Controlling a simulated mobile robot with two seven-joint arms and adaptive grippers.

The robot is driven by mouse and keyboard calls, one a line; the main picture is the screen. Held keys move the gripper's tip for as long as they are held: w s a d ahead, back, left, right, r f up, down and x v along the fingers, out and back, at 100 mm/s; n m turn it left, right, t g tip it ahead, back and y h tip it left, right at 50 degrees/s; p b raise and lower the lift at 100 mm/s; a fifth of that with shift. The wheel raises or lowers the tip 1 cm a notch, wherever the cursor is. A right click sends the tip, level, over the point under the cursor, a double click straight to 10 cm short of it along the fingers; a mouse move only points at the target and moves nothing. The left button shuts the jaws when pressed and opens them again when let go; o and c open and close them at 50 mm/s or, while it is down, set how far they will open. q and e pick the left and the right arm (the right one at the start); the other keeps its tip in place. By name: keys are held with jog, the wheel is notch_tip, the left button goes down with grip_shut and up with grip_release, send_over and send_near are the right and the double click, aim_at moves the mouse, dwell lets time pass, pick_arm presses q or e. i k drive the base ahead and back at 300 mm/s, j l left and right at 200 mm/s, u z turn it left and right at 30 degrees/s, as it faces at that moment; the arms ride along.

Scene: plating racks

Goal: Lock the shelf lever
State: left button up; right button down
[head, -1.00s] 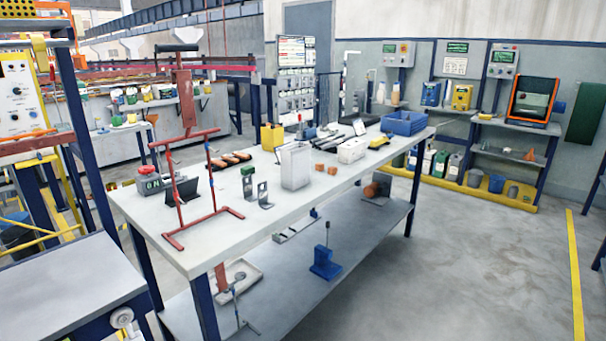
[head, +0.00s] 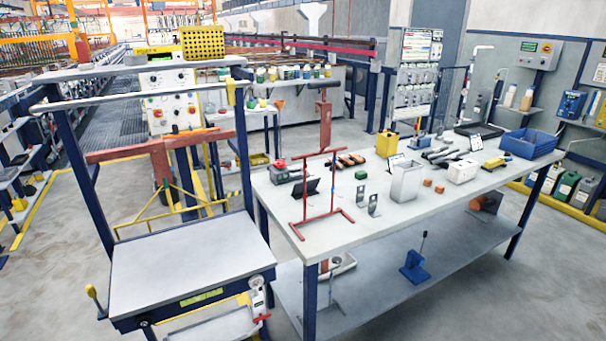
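On the lower shelf (head: 372,296) of the long workbench stands a small blue base with a thin upright lever (head: 413,266); the lever has a dark tip and leans slightly right. A second lever with a yellow knob (head: 92,292) sticks up at the left front of the grey-topped cart (head: 185,265). A small grey-white fitting with a red handle (head: 259,302) is at the cart's right front corner. I cannot tell which of these is the shelf lever, or whether any is locked. Neither of my grippers is in view.
The bench top (head: 420,214) carries a red rack stand (head: 328,190), a grey bin (head: 406,182), a blue crate (head: 528,144) and small parts. The cart's top is empty. The floor (head: 530,300) at the lower right is clear.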

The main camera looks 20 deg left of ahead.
aim_at(90, 289)
jog(key=u, duration=1)
